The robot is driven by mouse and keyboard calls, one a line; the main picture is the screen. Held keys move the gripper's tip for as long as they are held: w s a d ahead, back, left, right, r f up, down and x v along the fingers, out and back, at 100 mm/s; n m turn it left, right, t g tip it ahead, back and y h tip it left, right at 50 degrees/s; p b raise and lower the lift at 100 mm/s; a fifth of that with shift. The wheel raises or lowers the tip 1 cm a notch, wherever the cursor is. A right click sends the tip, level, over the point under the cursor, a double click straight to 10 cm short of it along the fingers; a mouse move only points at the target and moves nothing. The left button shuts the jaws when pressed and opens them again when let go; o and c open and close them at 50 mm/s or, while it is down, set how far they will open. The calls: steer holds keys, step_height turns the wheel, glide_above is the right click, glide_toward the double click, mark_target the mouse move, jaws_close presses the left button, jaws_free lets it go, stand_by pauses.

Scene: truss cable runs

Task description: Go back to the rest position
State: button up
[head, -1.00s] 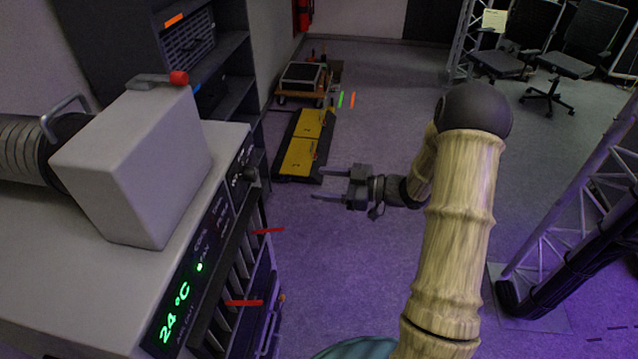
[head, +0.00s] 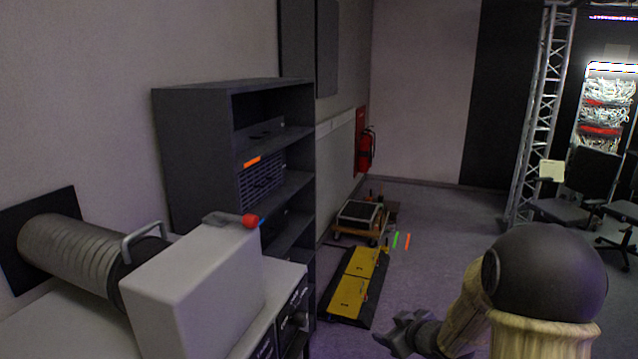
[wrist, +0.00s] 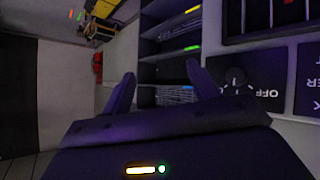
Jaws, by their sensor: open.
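My gripper (wrist: 158,95) shows in the wrist view with its two dark fingers spread apart and nothing between them. In the wrist view a dark knob (wrist: 237,80) beside the word OFF lies just right of the right finger.
A dark shelf unit (head: 200,130) stands behind the machine. A yellow and black cable ramp (head: 352,285) and a low wheeled cart (head: 360,216) are on the floor. A red fire extinguisher (head: 367,148) hangs on the wall. Chairs (head: 580,190) and a truss (head: 543,110) stand at right.

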steer(key=s+a+m+g+h, duration=0.1)
steer(key=s+m+g+h, duration=0.2)
steer(key=s, duration=1.9)
steer(key=m+g, duration=0.4)
steer(key=shift+a+h, duration=0.3)
steer(key=shift+h, duration=0.1)
steer(key=shift+f, duration=0.1)
stand_by(0.3)
